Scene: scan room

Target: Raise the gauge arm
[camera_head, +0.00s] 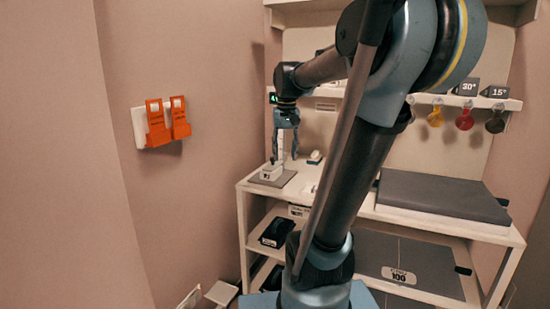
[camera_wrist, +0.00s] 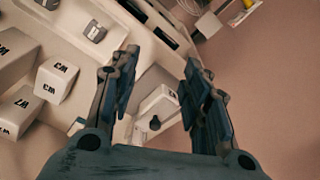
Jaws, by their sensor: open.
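My gripper (camera_head: 284,152) is open and points down over the left end of the bench. Below it, a small white device (camera_head: 271,172) with an upright post stands on a grey plate (camera_head: 284,180); I take it for the gauge. In the wrist view my open gripper (camera_wrist: 158,72) has a white block-like part (camera_wrist: 160,101) with a dark round knob (camera_wrist: 154,123) between and below its fingers. I cannot tell which part is the gauge arm, or whether a finger touches it. The gripper and my arm hide some of the device.
White blocks marked CM (camera_wrist: 56,78) lie left of the fingers in the wrist view. A grey pad (camera_head: 440,195) lies on the bench at right. Coloured discs (camera_head: 464,120) hang under the shelf (camera_head: 450,100). Orange holders (camera_head: 157,122) are on the left wall.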

